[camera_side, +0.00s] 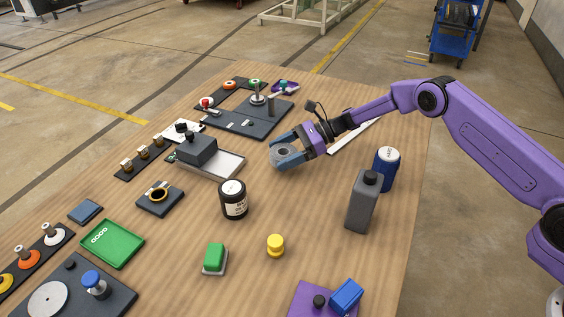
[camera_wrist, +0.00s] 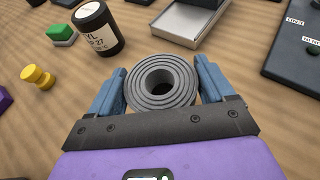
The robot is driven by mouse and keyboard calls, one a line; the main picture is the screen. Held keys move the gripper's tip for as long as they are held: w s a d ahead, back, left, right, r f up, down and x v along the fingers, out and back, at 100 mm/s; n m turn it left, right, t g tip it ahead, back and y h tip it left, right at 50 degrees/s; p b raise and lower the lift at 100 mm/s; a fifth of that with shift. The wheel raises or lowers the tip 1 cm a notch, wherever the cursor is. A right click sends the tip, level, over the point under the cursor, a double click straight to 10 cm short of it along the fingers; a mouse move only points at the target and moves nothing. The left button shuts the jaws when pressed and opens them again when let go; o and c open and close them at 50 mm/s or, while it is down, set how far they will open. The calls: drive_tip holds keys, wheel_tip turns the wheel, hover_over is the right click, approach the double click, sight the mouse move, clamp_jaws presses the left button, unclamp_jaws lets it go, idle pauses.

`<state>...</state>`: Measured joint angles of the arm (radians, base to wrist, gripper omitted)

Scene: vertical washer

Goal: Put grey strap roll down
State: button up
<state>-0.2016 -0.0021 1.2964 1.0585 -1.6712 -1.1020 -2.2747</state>
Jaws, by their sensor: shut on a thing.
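The grey strap roll (camera_wrist: 162,84) sits between the two blue fingers of my gripper (camera_wrist: 166,88) in the wrist view, its open centre facing the camera. My gripper is shut on its sides. In the side view the strap roll (camera_side: 283,152) is at my gripper (camera_side: 287,154), low over the wooden table (camera_side: 310,220) and right of the metal tray. I cannot tell whether the roll touches the table.
A black labelled jar (camera_side: 234,200) stands left of and nearer than my gripper. A grey bottle (camera_side: 362,202) and a blue can (camera_side: 386,169) stand at right. The metal tray (camera_side: 226,166) lies to the left. Bare table lies in front of my gripper.

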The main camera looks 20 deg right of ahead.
drive_tip(key=shift+w+a+f, duration=0.1)
drive_tip(key=shift+w+f, duration=0.05)
drive_tip(key=shift+f, duration=0.15)
drive_tip(key=shift+w+f, duration=0.1)
drive_tip(key=shift+f, duration=1.45)
drive_tip(key=shift+f, duration=0.15)
drive_tip(key=o, duration=1)
drive_tip(key=shift+c, duration=0.2)
drive_tip(key=shift+d+r, duration=0.25)
drive_tip(key=shift+d, duration=0.05)
drive_tip(key=v, duration=1.1)
drive_tip(key=shift+d+r, duration=0.1)
drive_tip(key=shift+d, duration=0.05)
